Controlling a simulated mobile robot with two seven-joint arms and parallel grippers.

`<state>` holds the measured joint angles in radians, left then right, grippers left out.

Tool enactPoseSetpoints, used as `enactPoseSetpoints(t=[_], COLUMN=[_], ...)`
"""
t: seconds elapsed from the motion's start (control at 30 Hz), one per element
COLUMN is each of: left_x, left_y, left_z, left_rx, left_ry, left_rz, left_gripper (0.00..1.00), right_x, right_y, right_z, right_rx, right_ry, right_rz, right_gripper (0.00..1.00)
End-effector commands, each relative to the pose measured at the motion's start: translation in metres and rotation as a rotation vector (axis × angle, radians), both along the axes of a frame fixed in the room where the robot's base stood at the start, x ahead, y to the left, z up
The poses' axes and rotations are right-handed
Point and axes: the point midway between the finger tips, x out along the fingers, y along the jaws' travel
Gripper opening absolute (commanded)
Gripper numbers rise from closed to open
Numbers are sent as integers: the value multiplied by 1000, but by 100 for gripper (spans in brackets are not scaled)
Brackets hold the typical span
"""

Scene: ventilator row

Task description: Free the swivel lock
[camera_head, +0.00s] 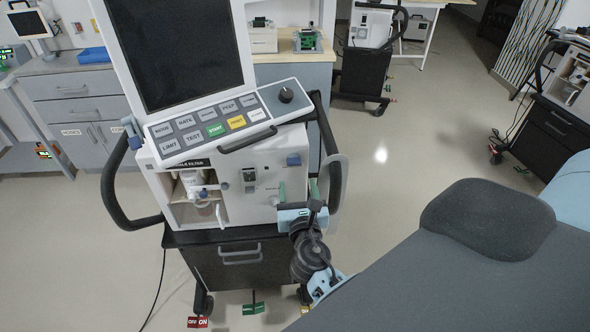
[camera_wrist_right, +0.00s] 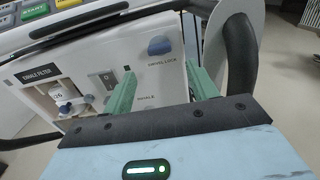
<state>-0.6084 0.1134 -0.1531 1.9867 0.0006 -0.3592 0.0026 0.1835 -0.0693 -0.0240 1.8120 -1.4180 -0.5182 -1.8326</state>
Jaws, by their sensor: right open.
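The swivel lock is a blue knob (camera_head: 294,159) on the upper right of the white ventilator's front panel. In the right wrist view the same knob (camera_wrist_right: 159,45) sits above the text "SWIVEL LOCK", which is small and blurred. My right gripper (camera_head: 297,191) is open in front of the panel, just below the knob. In the right wrist view its two green fingers (camera_wrist_right: 160,78) stand wide apart, with the knob beyond and between them. Nothing is between the fingers, and they look apart from the knob. My left gripper is not in view.
The ventilator's screen and button panel (camera_head: 215,126) overhang the knob. A black handle (camera_head: 333,165) curves close to the right of my gripper. An open exhale filter bay (camera_head: 195,200) is at left. A grey padded surface (camera_head: 450,275) fills the lower right.

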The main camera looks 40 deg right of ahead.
Motion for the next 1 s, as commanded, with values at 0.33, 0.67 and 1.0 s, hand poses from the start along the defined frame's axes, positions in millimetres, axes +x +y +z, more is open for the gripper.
enactPoseSetpoints(t=[0.33,0.67,1.0], left_x=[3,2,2], left_y=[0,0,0], left_z=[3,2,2], left_rx=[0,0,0], left_ry=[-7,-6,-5], left_rz=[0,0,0], left_gripper=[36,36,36], right_x=[45,61,61], right_y=[-25,-33,-33], right_z=[1,0,1], right_rx=[2,4,4], right_ry=[-2,-2,-2], right_rz=[-1,0,0], right_gripper=[58,58,39])
